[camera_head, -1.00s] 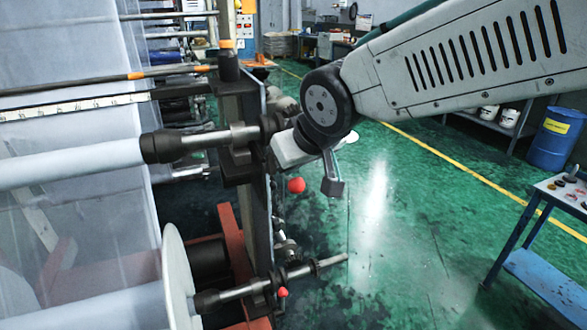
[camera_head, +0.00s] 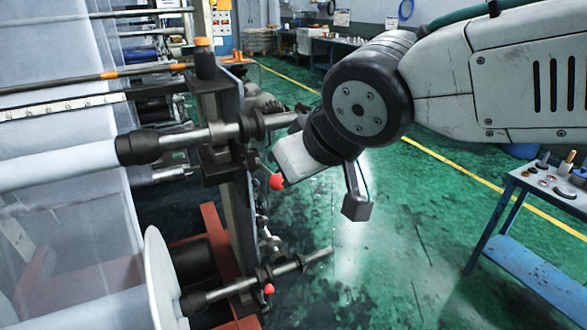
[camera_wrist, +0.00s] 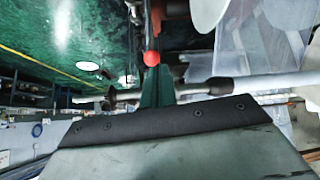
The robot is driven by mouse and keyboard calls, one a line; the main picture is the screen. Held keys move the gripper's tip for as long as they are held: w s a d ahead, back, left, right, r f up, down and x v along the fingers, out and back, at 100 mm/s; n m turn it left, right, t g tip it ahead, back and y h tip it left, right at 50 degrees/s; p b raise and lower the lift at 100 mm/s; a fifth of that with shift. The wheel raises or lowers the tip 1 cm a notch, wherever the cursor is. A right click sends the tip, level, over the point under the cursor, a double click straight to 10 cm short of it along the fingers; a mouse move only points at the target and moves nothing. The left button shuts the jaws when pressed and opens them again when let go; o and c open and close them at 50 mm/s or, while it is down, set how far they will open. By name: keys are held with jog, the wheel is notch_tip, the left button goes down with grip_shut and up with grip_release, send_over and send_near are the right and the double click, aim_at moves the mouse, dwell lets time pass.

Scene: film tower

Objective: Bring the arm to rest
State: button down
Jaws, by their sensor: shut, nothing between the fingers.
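The pale wrist housing (camera_head: 308,158) is close beside the upper roller shaft (camera_head: 240,129) of the film tower in the picture. A red ball knob (camera_head: 277,181) appears right at the housing's left edge; I cannot tell whether they touch. In the wrist view a red ball (camera_wrist: 151,58) shows above a large dark-edged grey surface.
The film tower with its rollers and translucent film (camera_head: 60,200) fills the left. A lower shaft (camera_head: 265,277) juts right, with another red knob (camera_head: 269,289). A blue work table (camera_head: 530,265) with small items stands at right. Green floor (camera_head: 400,260) between them is open.

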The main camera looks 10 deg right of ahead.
jog(key=s+d+f+m+g+h, duration=0.1)
jog(key=s+d+f+m+g, duration=0.2)
jog(key=s+d, duration=0.3)
jog(key=s+d+f+m+g+h, duration=0.2)
jog(key=s+d, duration=0.5)
jog(key=d, duration=0.9)
jog(key=shift+s+f+m+g+h, duration=0.3)
jog(key=shift+f+m+g, duration=0.2)
jog(key=shift+m, duration=0.2)
